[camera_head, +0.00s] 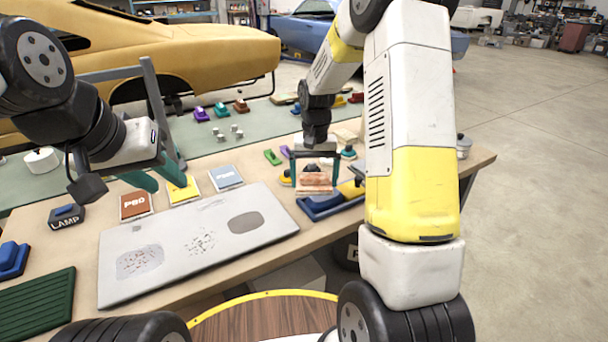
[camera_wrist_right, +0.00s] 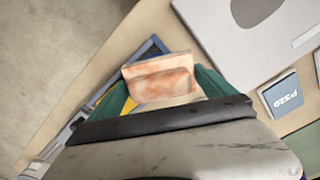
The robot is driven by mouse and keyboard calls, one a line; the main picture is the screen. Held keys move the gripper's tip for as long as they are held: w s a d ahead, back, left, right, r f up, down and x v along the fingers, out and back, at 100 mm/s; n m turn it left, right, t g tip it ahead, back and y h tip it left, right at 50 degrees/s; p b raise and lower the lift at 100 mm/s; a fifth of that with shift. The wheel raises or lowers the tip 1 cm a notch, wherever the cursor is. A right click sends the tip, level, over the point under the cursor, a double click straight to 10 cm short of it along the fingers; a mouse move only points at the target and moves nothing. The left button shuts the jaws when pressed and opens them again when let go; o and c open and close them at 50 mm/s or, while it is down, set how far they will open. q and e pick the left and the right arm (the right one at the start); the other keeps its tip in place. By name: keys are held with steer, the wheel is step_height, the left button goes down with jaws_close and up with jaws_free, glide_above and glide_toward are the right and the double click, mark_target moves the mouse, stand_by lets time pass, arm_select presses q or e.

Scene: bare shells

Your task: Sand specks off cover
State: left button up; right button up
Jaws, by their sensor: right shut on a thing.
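The cover (camera_head: 175,285) is a light grey panel lying flat on the bench. It has a speckled oval patch at its left, loose dark specks near the middle and a plain darker grey oval at its right. My right gripper (camera_head: 315,172) is shut on a pinkish-orange stained block (camera_head: 315,182), right of the cover. In the right wrist view the block (camera_wrist_right: 163,85) sits between the green fingers, and the cover (camera_wrist_right: 220,50) is beyond. My left gripper (camera_head: 156,177) is empty, its teal fingers apart, above the bench behind the cover.
Brown P80 (camera_head: 135,206), yellow (camera_head: 183,190) and blue P320 (camera_head: 226,177) sheets lie behind the cover. A blue tray (camera_head: 322,211) with a yellow-handled item lies under my right gripper. A LAMP block (camera_head: 66,216) and green ribbed mat (camera_head: 40,305) are at left.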

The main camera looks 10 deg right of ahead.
steer(key=shift+d+r, duration=0.1)
steer(key=shift+r, duration=2.25)
